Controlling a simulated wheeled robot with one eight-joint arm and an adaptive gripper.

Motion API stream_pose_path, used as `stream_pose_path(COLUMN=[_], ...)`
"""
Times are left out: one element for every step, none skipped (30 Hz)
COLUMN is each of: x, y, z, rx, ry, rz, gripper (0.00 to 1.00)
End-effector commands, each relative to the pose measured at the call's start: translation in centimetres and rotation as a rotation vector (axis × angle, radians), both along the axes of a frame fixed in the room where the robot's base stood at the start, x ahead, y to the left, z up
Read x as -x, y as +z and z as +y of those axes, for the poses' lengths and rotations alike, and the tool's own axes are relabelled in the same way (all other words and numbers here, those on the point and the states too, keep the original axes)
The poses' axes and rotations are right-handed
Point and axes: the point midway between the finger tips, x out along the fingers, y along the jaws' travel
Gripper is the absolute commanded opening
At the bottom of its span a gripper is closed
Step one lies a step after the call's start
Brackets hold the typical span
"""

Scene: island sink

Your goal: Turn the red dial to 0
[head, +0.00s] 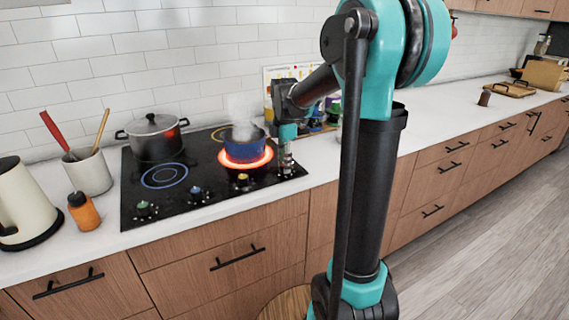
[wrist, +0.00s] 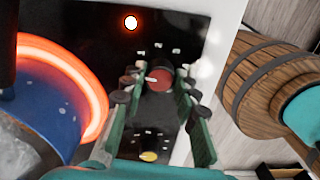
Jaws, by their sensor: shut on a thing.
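The red dial (wrist: 160,76) sits on the black cooktop (head: 133,203), between my gripper's fingers in the wrist view. A short pale mark shows on the dial's left part. My gripper (wrist: 157,92) is around the dial from both sides and shut on it. In the head view my gripper (head: 287,158) points down at the cooktop's right front corner and hides the dial. Pale marks surround the dial, but they are too small to read. An orange-red ring (head: 262,158) glows under a steaming blue pot (head: 243,149).
A yellow dial (head: 242,180), a blue dial (head: 196,193) and a green dial (head: 144,208) line the cooktop's front. A dark pot (head: 155,140) stands at the back left. Bottles stand close behind my gripper. The counter to the right (head: 430,130) is mostly clear.

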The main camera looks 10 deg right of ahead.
Motion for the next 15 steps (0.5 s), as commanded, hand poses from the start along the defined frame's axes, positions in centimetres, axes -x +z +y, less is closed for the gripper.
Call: stream_pose_path(x=[-0.05, -0.05, -0.05, -0.05, -0.05, -0.05, -0.05, -0.06, -0.06, -0.06, -0.06, -0.06, -0.06, -0.06, -0.06], y=[0.03, 0.03, 0.03, 0.03, 0.03, 0.03, 0.03, 0.03, 0.03, 0.03, 0.04, 0.04, 0.04, 0.04, 0.04], z=[0.0, 0.0, 0.0, 0.0, 0.0, 0.0, 0.0, 0.0, 0.0, 0.0, 0.0, 0.0, 0.0, 0.0, 0.0], rx=[0.0, 0.0, 0.0, 0.0, 0.0, 0.0, 0.0, 0.0, 0.0, 0.0, 0.0, 0.0, 0.0, 0.0, 0.0], ry=[0.02, 0.033, 0.047, 0.057, 0.066, 0.075, 0.082, 0.088, 0.093, 0.097, 0.099, 0.102, 0.104, 0.105, 0.106], rz=[-0.001, -0.001, -0.001, -0.001, -0.001, -0.001, -0.001, -0.001, -0.001, -0.001, -0.001, -0.001, -0.001, -0.001, -0.001], gripper=[0.01, 0.01, 0.01, 0.01, 0.01, 0.01, 0.01, 0.01, 0.01, 0.01, 0.01, 0.01, 0.01, 0.01, 0.01])
